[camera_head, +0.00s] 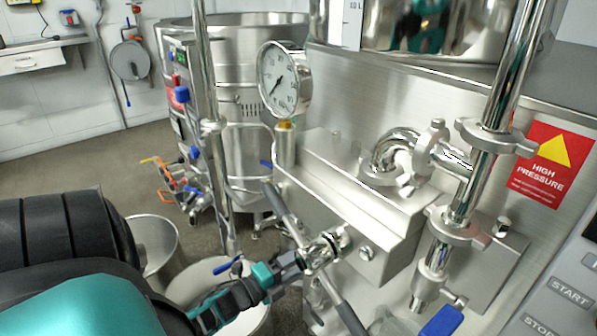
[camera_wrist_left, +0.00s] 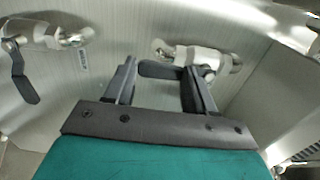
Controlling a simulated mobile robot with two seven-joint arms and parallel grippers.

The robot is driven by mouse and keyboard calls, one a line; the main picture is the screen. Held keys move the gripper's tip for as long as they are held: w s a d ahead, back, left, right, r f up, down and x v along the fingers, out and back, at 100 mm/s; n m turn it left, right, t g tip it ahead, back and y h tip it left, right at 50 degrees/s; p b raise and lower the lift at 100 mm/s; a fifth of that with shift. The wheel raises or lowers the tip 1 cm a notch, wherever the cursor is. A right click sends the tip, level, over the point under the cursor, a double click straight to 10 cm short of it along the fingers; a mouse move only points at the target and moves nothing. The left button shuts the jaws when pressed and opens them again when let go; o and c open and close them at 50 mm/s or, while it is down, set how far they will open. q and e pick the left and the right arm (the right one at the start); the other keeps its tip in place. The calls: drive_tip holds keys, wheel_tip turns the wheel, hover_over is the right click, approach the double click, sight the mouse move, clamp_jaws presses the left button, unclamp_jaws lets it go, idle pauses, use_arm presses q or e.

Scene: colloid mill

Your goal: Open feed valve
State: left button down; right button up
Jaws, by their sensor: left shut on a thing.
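My left gripper (camera_head: 298,262) reaches in from the lower left to a small steel valve (camera_head: 328,246) on the front of the mill. In the left wrist view its two dark fingers (camera_wrist_left: 160,78) are on either side of a dark valve lever (camera_wrist_left: 160,70). The lever lies sideways from a steel valve body (camera_wrist_left: 190,55). The gripper is shut on this lever. In the head view the lever cannot be made out clearly behind the fingers. My right gripper is not in view.
Dark handle bars (camera_head: 285,212) slant close past the left gripper. A second valve with a hanging dark lever (camera_wrist_left: 22,82) is at left in the wrist view. A pressure gauge (camera_head: 284,78), steel pipes (camera_head: 462,195) and a blue handle (camera_head: 442,321) are nearby. Open floor (camera_head: 80,160) lies left.

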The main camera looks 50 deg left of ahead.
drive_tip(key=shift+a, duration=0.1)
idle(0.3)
use_arm(q)
drive_tip(key=shift+c, duration=1.8)
unclamp_jaws()
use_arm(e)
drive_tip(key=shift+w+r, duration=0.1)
use_arm(q)
drive_tip(key=s+a+p, duration=0.1)
drive_tip(key=s+p, duration=0.1)
drive_tip(key=s, duration=1.1)
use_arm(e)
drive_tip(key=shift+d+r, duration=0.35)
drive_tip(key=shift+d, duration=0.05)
use_arm(q)
drive_tip(key=shift+a, duration=0.1)
